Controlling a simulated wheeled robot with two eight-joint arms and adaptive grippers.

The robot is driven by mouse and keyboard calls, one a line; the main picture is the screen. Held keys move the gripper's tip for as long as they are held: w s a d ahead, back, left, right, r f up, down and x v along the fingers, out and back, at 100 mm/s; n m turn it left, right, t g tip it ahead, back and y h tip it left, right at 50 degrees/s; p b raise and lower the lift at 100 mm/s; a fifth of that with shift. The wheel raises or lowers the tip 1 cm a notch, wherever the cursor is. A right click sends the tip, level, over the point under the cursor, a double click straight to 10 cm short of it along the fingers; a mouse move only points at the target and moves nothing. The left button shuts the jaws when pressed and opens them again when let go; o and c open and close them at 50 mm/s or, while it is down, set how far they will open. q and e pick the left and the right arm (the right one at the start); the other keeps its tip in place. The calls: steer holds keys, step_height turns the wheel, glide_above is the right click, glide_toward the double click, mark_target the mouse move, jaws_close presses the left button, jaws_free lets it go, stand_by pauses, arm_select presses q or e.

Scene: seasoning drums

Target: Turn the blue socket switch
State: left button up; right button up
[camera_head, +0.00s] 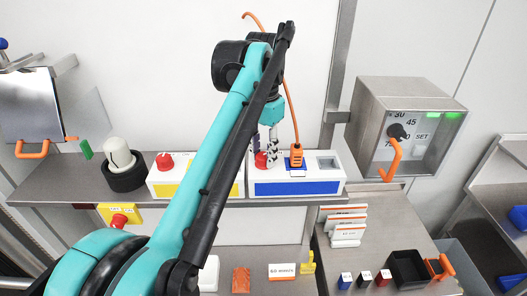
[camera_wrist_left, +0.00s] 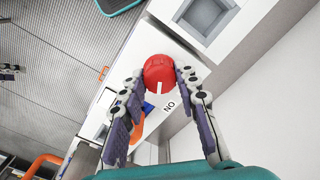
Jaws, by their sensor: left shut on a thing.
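The blue socket box (camera_head: 297,188) is a white box with a blue front stripe on the shelf. Its red switch (camera_head: 261,160) is a round knob on top, partly hidden by my gripper in the head view. My left gripper (camera_head: 272,150) comes down over the knob. In the left wrist view the red switch (camera_wrist_left: 159,73) sits between the tips of the left gripper (camera_wrist_left: 158,78), which is shut on it. A white mark on the knob points down in the picture, near a "NO" label (camera_wrist_left: 169,106). My right gripper is not in view.
An orange plug (camera_head: 296,155) with a cable stands just right of the knob. A white box with a yellow stripe (camera_head: 167,190) and its own red knob (camera_head: 164,161) stands to the left. A grey control box (camera_head: 408,122) with an orange handle is at the right.

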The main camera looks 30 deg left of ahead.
mark_target(263, 155)
arm_select(q)
steer(key=shift+r, duration=0.1)
stand_by(0.3)
steer(key=o, duration=1.2)
steer(key=shift+c, duration=0.2)
step_height(263, 155, up, 12)
